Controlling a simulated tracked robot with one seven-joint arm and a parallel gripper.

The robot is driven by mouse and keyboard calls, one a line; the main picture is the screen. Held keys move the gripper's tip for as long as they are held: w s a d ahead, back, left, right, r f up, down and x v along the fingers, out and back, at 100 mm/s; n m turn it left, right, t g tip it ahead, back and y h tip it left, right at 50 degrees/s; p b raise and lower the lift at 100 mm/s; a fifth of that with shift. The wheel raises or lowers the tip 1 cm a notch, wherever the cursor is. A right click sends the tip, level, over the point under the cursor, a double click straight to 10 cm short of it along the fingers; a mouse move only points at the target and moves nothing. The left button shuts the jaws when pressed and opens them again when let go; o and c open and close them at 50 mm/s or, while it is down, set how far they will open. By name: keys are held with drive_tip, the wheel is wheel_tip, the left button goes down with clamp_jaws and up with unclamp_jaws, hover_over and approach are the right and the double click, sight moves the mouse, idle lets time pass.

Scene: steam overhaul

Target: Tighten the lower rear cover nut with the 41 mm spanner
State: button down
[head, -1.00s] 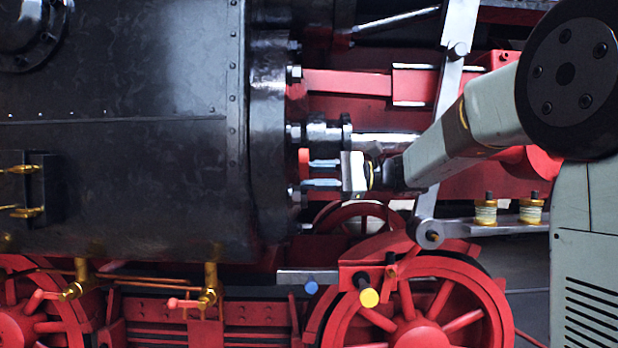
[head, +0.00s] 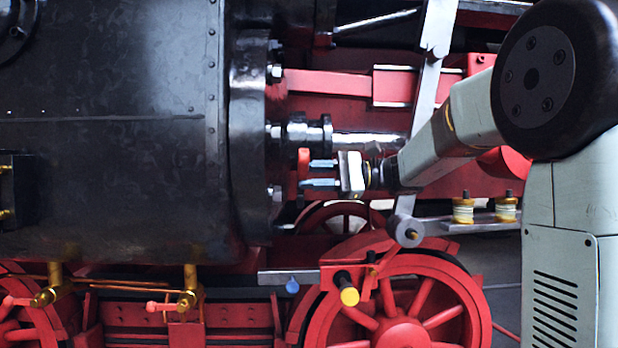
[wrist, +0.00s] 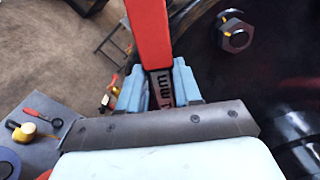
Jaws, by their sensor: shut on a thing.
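My gripper (head: 318,173) is at the right of the black cylinder's end flange (head: 248,150), its pale blue fingers pointing left. It is shut on the spanner (wrist: 149,30), whose red handle and dark section marked "mm" show between the fingers in the wrist view. In the head view only a short red piece of the spanner (head: 304,163) shows at the fingertips. The spanner's jaw is not visible. A hex nut with yellow marks (wrist: 237,38) is on the black cover at the upper right of the wrist view, apart from the spanner. A lower flange nut (head: 273,191) shows left of my fingers.
A red crosshead bar (head: 325,82) and a piston rod (head: 370,140) run above my gripper. Red wheels (head: 400,325) and a grey shelf (head: 288,277) lie below.

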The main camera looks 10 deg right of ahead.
drive_tip(key=shift+d, duration=0.15)
drive_tip(key=s+d, duration=0.3)
drive_tip(key=s, duration=1.1)
idle(0.9)
